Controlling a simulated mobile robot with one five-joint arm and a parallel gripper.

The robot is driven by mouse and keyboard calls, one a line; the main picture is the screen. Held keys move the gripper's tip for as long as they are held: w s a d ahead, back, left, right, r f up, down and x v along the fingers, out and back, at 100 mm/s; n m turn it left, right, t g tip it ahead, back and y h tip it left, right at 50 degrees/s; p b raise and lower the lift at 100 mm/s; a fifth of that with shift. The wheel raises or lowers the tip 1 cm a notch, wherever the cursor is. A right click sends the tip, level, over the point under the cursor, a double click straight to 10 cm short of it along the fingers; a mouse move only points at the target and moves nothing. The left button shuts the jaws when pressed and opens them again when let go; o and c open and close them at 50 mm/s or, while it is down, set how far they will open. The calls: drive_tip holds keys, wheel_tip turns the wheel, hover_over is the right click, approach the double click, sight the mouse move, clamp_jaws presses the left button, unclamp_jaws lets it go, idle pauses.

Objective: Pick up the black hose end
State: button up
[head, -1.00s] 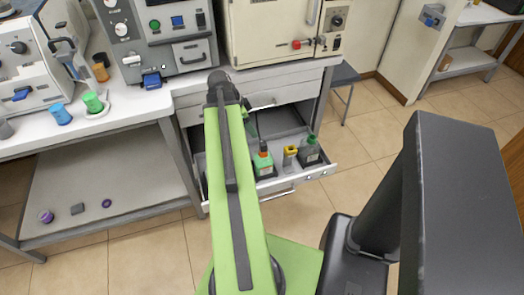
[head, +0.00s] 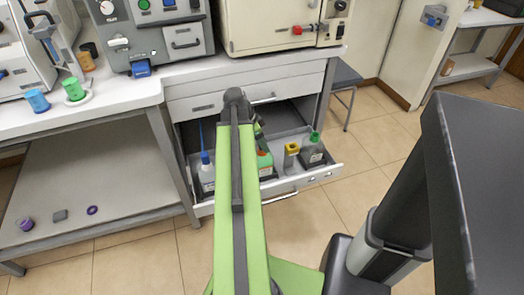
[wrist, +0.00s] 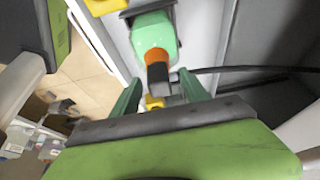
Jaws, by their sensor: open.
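My gripper (wrist: 160,80) is open in the wrist view, with its two green fingers apart. A green bottle (wrist: 155,32) with an orange collar and a black nozzle lies in line with the gap. The nozzle end is close to the fingertips; I cannot tell whether it is between them. A thin black hose-like line (wrist: 255,70) runs right from near the right fingertip; I cannot tell if it is the hose. In the head view, a dark looped tube (head: 38,20) is on the left machine. My arm hides most of the gripper there.
The open drawer (head: 318,178) holds a blue-capped bottle (head: 206,174), a yellow-topped item (head: 291,152) and a green-capped dark bottle (head: 312,152). Machines line the bench back.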

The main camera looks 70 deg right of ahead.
clamp_jaws()
idle(0.3)
